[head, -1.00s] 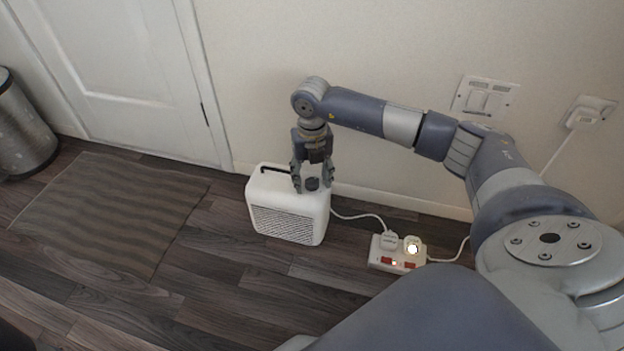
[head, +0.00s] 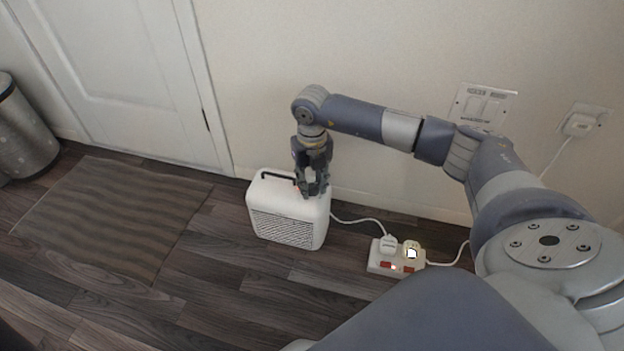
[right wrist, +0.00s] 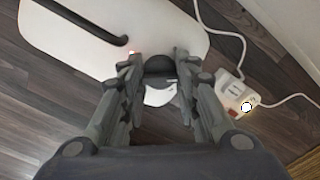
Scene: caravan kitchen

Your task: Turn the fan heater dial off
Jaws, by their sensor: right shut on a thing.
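The white fan heater (head: 288,229) stands upright on the floor by the wall, its grille toward me and a dark handle on top. In the right wrist view, its white top (right wrist: 75,50) fills the upper left. My right gripper (head: 312,192) points down at the right end of the heater's top. Its fingers are shut on the round dark dial (right wrist: 160,66), one finger on each side. A small reddish light shows beside the dial. In the head view the gripper mostly hides the dial. My left gripper is not in view.
A white power strip (head: 381,268) with a lit plug lies on the floor right of the heater, with cables running from it. A grey mat (head: 110,215) lies to the left, and a metal bin (head: 22,135) stands at the far left. Switches (head: 484,106) are on the wall.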

